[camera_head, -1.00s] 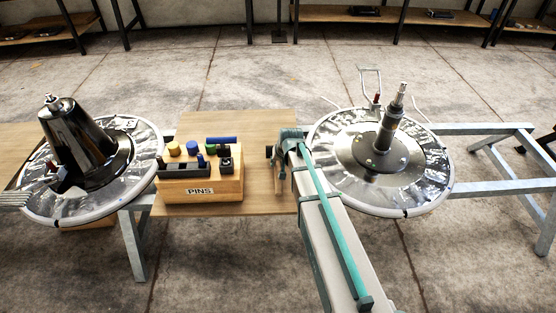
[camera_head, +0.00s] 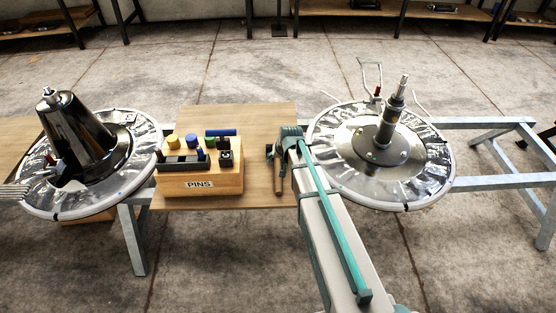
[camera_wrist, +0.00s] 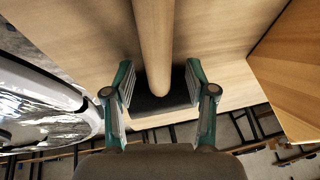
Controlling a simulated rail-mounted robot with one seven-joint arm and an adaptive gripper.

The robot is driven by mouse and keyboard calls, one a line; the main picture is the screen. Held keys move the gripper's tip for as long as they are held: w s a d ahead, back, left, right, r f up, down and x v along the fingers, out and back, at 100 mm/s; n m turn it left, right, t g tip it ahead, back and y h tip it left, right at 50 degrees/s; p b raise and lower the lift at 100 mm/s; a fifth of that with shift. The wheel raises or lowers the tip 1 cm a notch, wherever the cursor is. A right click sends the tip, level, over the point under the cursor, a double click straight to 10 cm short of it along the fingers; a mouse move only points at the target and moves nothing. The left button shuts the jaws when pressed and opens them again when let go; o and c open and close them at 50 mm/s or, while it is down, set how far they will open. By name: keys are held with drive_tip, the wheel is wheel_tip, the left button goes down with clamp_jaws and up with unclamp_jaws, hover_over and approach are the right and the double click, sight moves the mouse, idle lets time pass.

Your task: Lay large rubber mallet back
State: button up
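The large rubber mallet has a pale wooden handle (camera_head: 278,182) and a black head (camera_head: 269,152). My gripper (camera_head: 285,148) is at the head, between the pin block and the right disc. In the wrist view, my gripper's fingers (camera_wrist: 160,80) stand wide apart with the black head (camera_wrist: 182,98) filling the gap between them. The handle (camera_wrist: 154,45) runs from the top edge to the head, clear of both fingers. The mallet is over the wooden board (camera_head: 258,120); I cannot tell whether it touches it. My forearm hides part of the board's right side.
The wooden block marked PINS (camera_head: 225,183), with coloured pins, stands left of the mallet. A left disc (camera_head: 95,207) carries a dark cone; a right disc (camera_head: 425,185) carries an upright spindle close to my arm. The board's front part near the mallet is bare.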

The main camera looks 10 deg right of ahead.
drive_tip(key=v, duration=1.2)
idle(0.5)
